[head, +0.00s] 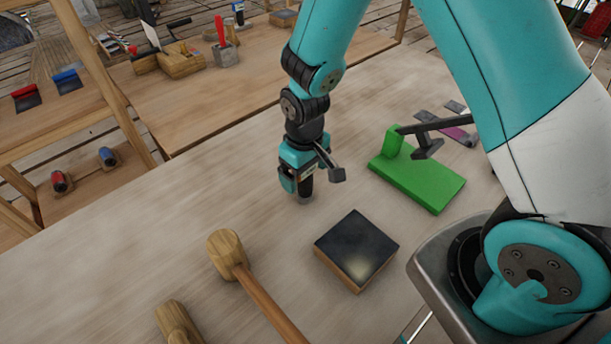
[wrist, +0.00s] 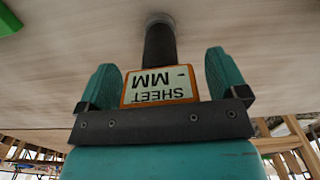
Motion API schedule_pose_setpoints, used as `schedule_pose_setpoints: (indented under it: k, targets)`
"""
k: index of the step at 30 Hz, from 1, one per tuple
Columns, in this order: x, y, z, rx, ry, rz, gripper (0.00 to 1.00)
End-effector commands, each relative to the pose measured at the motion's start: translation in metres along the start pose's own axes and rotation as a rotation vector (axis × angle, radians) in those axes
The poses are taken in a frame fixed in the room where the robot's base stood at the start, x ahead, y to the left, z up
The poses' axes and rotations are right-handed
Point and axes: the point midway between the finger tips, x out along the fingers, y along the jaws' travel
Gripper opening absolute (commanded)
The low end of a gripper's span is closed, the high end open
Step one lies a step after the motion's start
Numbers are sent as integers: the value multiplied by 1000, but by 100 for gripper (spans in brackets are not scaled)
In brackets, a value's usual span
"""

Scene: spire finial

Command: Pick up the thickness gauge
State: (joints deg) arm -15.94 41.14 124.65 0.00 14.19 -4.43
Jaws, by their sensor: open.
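The likely thickness gauge (wrist: 158,87) is a cream plate in an orange frame, marked "SHEET MM", which reads upside down in the wrist view. A dark round post (wrist: 160,45) runs from it to the pale table top; I cannot tell whether the post is part of it. My gripper (wrist: 163,72) is open, with one teal finger on each side of the plate and small gaps visible. In the head view, my gripper (head: 304,172) points down low over the table, and the post's lower end (head: 306,187) shows beneath it. The gripper hides most of the gauge there.
A green stand (head: 418,182) with a dark arm is to the right. A dark-topped wooden block (head: 356,250) and a wooden mallet (head: 228,252) lie nearer. Another workbench (head: 255,65) holds tools behind. The table left of my gripper is clear.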

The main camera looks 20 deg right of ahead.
Motion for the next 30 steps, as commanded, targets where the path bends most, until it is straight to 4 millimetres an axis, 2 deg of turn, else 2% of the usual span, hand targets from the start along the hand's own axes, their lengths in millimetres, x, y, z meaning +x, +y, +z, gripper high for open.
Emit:
schedule_pose_setpoints:
  k: [4,9,12,23,26,30]
  targets:
    - [0,0,0,0,0,0,92]
    - [0,0,0,0,0,0,52]
    - [0,0,0,0,0,0,33]
    - [-6,0,-1,0,2,0,33]
    - [-17,0,-1,0,4,0,33]
    - [-46,0,-2,0,8,1,33]
